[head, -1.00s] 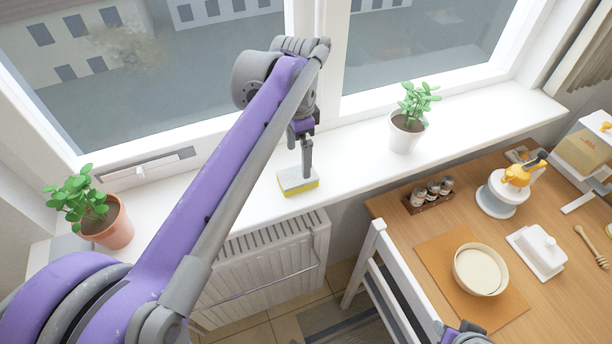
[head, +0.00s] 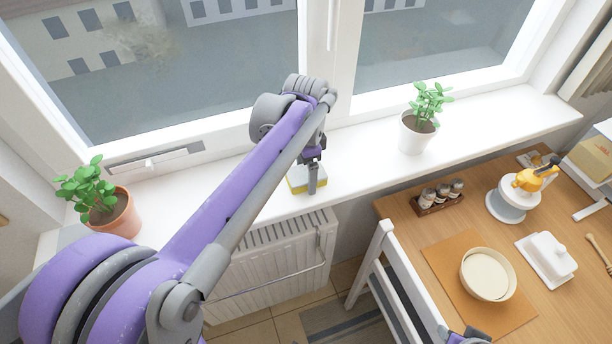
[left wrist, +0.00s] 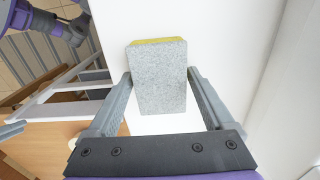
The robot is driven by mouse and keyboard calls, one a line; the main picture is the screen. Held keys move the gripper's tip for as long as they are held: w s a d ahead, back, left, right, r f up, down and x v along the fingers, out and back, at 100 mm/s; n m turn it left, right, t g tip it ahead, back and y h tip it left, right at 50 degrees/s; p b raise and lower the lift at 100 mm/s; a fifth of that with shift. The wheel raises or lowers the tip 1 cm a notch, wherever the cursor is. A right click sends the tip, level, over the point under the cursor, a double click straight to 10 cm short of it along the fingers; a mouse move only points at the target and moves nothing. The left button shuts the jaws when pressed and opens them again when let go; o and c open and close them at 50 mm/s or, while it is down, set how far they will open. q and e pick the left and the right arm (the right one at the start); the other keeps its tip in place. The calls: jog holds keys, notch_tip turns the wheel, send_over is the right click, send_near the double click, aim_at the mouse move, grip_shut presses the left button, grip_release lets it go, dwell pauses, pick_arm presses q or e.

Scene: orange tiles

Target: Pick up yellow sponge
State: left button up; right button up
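The yellow sponge (head: 296,184), with a grey scouring top, lies on the white windowsill beneath my left gripper (head: 313,188). The gripper partly hides it in the head view. In the left wrist view the sponge (left wrist: 160,80) shows its grey face and a thin yellow edge. It lies between the two fingertips of my left gripper (left wrist: 158,76). The fingers are spread, one on each side and very close to the sponge's edges; firm contact is not visible. Only a small part of my right arm shows at the bottom of the head view, its fingers unclear.
A potted plant in terracotta (head: 117,214) stands left on the sill, and one in a white pot (head: 415,137) stands right. The window frame (head: 318,60) rises behind. Below are a radiator (head: 265,265), a white chair (head: 385,270) and a wooden table (head: 400,212) with dishes.

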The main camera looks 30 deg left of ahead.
aim_at(306, 173)
pick_arm(q)
jog(key=c, duration=0.9)
jog(key=shift+r, duration=0.15)
notch_tip(306, 173, up, 10)
jog(key=shift+f+p, duration=0.1)
jog(key=shift+p, duration=0.25)
jog(key=o, duration=0.6)
jog(key=shift+c, duration=0.2)
jog(key=c, duration=0.5)
jog(key=shift+f, duration=0.1)
